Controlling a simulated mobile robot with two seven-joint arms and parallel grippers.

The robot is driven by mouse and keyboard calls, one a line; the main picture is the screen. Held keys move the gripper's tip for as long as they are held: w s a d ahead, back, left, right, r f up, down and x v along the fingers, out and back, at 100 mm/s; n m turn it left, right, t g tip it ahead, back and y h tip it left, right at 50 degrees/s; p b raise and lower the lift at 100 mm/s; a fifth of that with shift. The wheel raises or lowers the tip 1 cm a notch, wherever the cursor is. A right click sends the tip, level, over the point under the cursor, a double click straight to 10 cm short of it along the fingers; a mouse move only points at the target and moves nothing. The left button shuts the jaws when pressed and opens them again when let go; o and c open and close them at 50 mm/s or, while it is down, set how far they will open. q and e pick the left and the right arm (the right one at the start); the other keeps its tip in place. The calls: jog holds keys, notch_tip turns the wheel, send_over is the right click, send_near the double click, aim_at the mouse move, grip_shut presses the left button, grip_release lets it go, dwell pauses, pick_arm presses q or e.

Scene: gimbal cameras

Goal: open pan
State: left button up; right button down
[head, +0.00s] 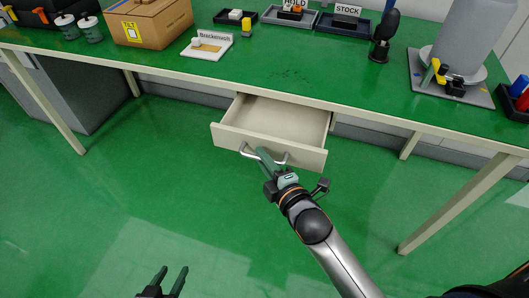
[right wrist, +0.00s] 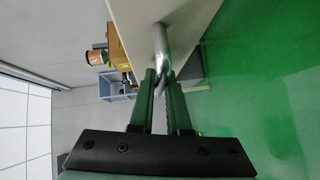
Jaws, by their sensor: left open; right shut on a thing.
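A cream drawer (head: 229,138) under the green-topped table is pulled out, and its inside looks empty. Its curved metal handle (head: 281,160) is on the front face and also shows in the right wrist view (right wrist: 159,42). My right gripper (head: 260,156) is shut on the handle at its left part; in the right wrist view its green fingers (right wrist: 159,78) close around the bar. My left gripper (head: 173,272) is open and empty, low in the head view, well away from the drawer. I see no cooking pan.
The table (head: 330,88) holds a cardboard box (head: 150,25), a white block on a board (head: 207,46), trays (head: 338,26), a dark stand (head: 383,38) and a grey machine (head: 466,45). A table leg (head: 440,215) stands at right. The green floor before the drawer is clear.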

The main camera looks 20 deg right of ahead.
jog(key=shift+f, duration=0.1)
jog(key=c, duration=0.9)
grip_release()
jog(key=shift+s, duration=0.1)
pick_arm(q)
jog(key=shift+s+d+r+g+p, duration=0.1)
jog(key=shift+s+d+g+p, duration=0.25)
jog(key=shift+p, duration=0.55)
pick_arm(e)
jog(key=v, duration=1.2)
jog(key=shift+s, duration=0.2)
pick_arm(q)
jog(key=shift+a, duration=0.1)
